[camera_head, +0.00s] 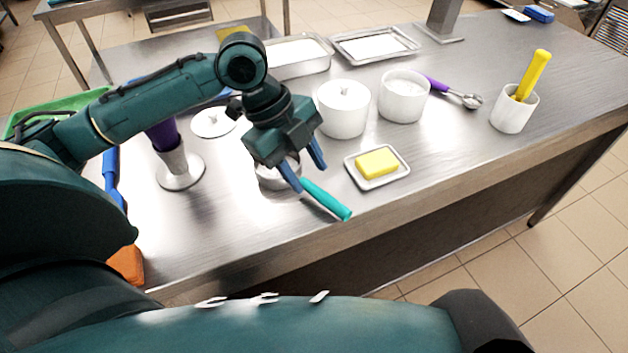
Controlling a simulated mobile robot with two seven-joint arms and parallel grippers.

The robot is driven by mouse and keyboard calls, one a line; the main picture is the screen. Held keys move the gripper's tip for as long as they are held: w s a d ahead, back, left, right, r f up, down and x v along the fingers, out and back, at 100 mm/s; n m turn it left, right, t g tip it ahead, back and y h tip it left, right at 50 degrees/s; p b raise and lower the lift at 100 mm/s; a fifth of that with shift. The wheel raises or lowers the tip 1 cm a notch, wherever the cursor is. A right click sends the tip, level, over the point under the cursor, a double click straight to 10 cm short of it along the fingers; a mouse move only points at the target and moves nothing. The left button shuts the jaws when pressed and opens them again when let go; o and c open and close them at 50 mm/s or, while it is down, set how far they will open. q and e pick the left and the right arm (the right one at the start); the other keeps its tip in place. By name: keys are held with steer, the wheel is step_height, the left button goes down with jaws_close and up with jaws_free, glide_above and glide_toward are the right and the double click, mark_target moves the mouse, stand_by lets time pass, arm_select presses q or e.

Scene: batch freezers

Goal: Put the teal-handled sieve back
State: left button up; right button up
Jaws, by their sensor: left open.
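The teal-handled sieve (327,200) lies on the steel table near its front edge. Its teal handle points to the lower right, and its round metal bowl is partly hidden under my left gripper. My left gripper (306,178) is open, its two blue fingers pointing down over the sieve where the handle meets the bowl. I cannot tell whether the fingers touch it. My right gripper is not in view.
A white dish with a yellow sponge (377,164) sits just right of the sieve. Behind are two white pots (343,112) (403,98), a purple-handled scoop (455,92) and metal trays (374,45). A metal stand with a purple cone (181,178) is left. The front right tabletop is clear.

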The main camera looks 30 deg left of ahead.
arm_select(q)
steer(key=v, duration=0.7)
steer(key=shift+r, duration=0.2)
